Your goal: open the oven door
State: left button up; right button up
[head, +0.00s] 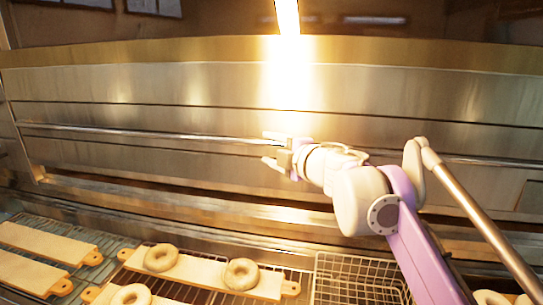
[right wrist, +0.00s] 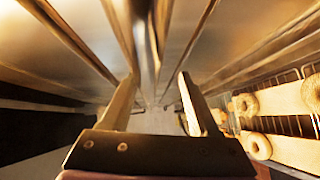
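The oven door (head: 140,115) is a wide steel panel across the head view, and it looks shut. A long horizontal handle bar (head: 130,133) runs along it. My right gripper (head: 270,149) is at the handle bar, with one finger above its line and one below. In the right wrist view, my right gripper (right wrist: 157,80) has its fingers spread apart, with the bar (right wrist: 148,70) running between them. I cannot tell whether either finger touches the bar. My left gripper is not in view.
Below the door, wooden boards (head: 205,273) lie on a wire rack, some with bagels (head: 241,274). An empty wire basket (head: 358,280) stands right of them. A slanted metal rod (head: 480,215) is at the right. A bright light glares above the gripper.

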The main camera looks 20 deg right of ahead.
aim_at(284, 148)
jog(key=shift+s, duration=0.15)
jog(key=p+v, duration=0.2)
jog(key=v, duration=1)
dwell(1.0)
jog(key=w, duration=1)
jog(key=shift+w+d+f+b, duration=0.25)
jog(key=shift+d+b, duration=0.1)
jog(key=shift+b, duration=0.05)
